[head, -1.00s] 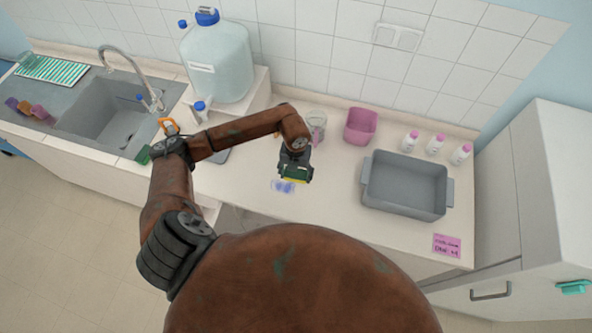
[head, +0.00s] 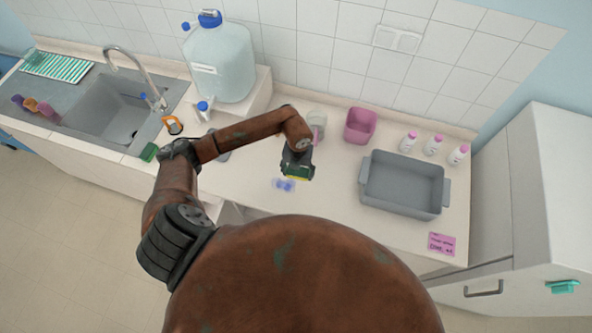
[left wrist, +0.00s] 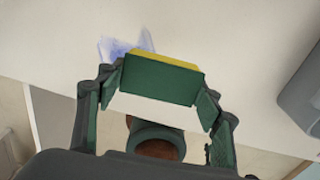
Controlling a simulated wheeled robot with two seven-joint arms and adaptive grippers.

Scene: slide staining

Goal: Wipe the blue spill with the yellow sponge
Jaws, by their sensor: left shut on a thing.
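My left gripper (head: 297,173) is over the counter, shut on the sponge. The sponge has a yellow layer (head: 297,178) and a dark green layer; in the left wrist view the sponge (left wrist: 160,78) sits between the two fingers. The blue spill (head: 284,185) is a small blue-violet smear on the counter, just left of and below the gripper in the head view. In the left wrist view the spill (left wrist: 122,48) shows beyond the sponge's left part, partly hidden by it. I cannot tell whether the sponge touches the counter. My right gripper is not in view.
A grey tub (head: 404,184) stands to the right on the counter (head: 330,215), with a pink container (head: 360,126) and several white bottles (head: 434,146) behind. A clear beaker (head: 317,124) stands behind the gripper. A large water jug (head: 219,62) and sink (head: 105,110) are left.

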